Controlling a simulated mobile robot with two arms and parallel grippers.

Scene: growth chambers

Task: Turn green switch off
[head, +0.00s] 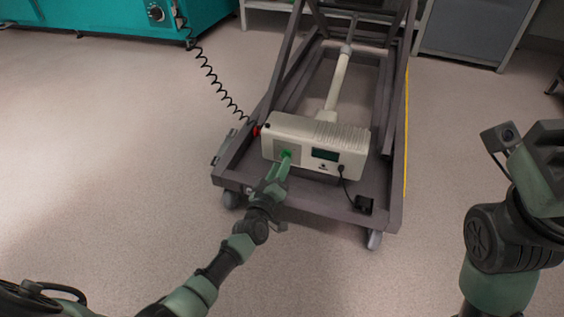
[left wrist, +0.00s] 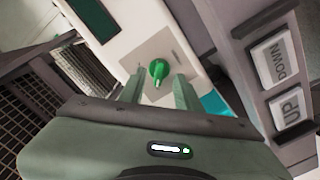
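In the head view the switch (head: 286,153) is small and partly covered by my left gripper (head: 283,166). In the left wrist view my left gripper (left wrist: 158,93) is open, with its two fingers apart and empty between them. The knob lies just beyond the fingertips, roughly centred between them; I cannot tell whether they touch it. My right arm (head: 510,225) is raised at the right; its fingers do not show clearly.
The box sits on a grey wheeled lift frame (head: 232,181). A black coiled cable (head: 213,78) runs from near the box to a teal cabinet (head: 110,22). Labelled DOWN (left wrist: 274,60) and UP (left wrist: 291,107) buttons show beside the box. The floor at left is clear.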

